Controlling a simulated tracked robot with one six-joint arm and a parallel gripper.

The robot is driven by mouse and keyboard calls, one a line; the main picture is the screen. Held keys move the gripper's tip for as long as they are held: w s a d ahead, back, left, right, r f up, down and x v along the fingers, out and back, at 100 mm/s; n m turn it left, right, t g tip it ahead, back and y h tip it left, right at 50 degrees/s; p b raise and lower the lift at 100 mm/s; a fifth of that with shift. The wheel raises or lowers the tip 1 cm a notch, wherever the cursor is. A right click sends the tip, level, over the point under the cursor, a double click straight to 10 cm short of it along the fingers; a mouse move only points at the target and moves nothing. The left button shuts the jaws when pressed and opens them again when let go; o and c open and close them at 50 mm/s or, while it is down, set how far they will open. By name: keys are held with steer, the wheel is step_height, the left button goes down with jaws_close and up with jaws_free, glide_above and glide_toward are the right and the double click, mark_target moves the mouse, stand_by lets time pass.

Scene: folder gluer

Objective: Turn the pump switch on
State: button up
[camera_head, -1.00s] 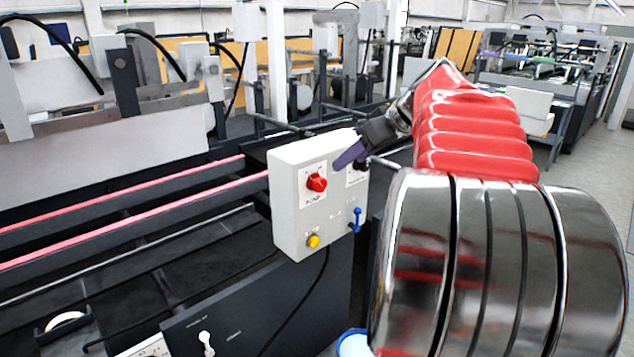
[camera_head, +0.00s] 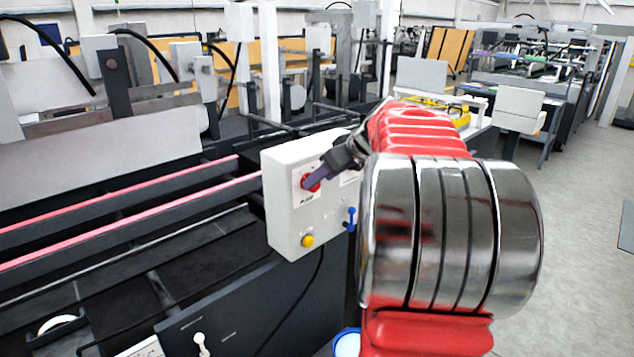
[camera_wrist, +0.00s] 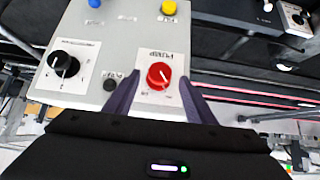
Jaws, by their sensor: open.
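The pump switch is a red rotary knob (camera_wrist: 158,75) with a pale pointer line, on a white label reading "PUMP". It is on the face of a light grey control box (camera_head: 283,224). In the head view the red knob (camera_head: 307,184) is partly covered by a purple finger. My gripper (camera_wrist: 159,80) is open, with its two purple fingers on either side of the red knob in the wrist view. In the head view my gripper (camera_head: 315,178) is right at the knob. I cannot tell whether the fingers touch it.
Pink-edged rails (camera_head: 130,218) run left of the box. A white lever (camera_head: 200,340) is on the dark panel below. Open floor (camera_head: 575,230) is at right.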

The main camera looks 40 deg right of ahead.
steer(key=shift+x, duration=1.4)
